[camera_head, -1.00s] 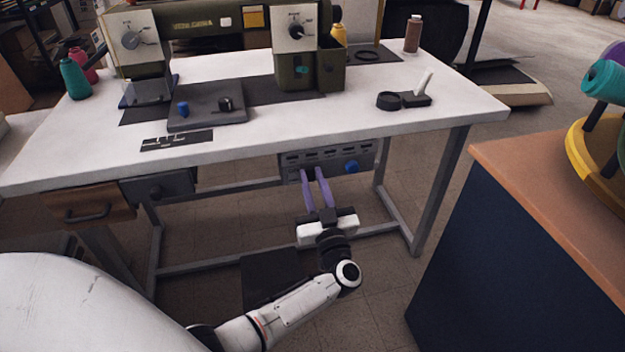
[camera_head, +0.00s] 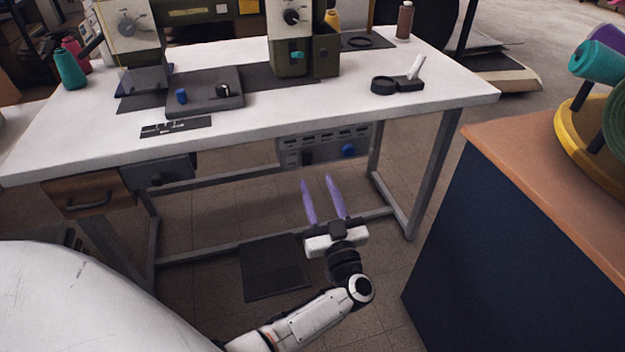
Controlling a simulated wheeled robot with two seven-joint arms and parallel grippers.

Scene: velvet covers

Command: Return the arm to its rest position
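My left gripper (camera_head: 322,184) is in the lower middle of the head view, in front of the sewing table and below its top. Its two purple fingers are spread apart and point up and away from me, with nothing between them. The grey control box (camera_head: 318,146) under the table's front edge lies beyond the fingertips, apart from them. It has a blue knob (camera_head: 348,150) and a dark knob. My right gripper does not show.
The white sewing table (camera_head: 330,116) bears an olive sewing machine (camera_head: 305,50). A wooden drawer (camera_head: 88,194) hangs under its left side. A dark pedal (camera_head: 273,266) lies on the floor. A blue cabinet (camera_head: 490,240) with a brown top stands close on the right.

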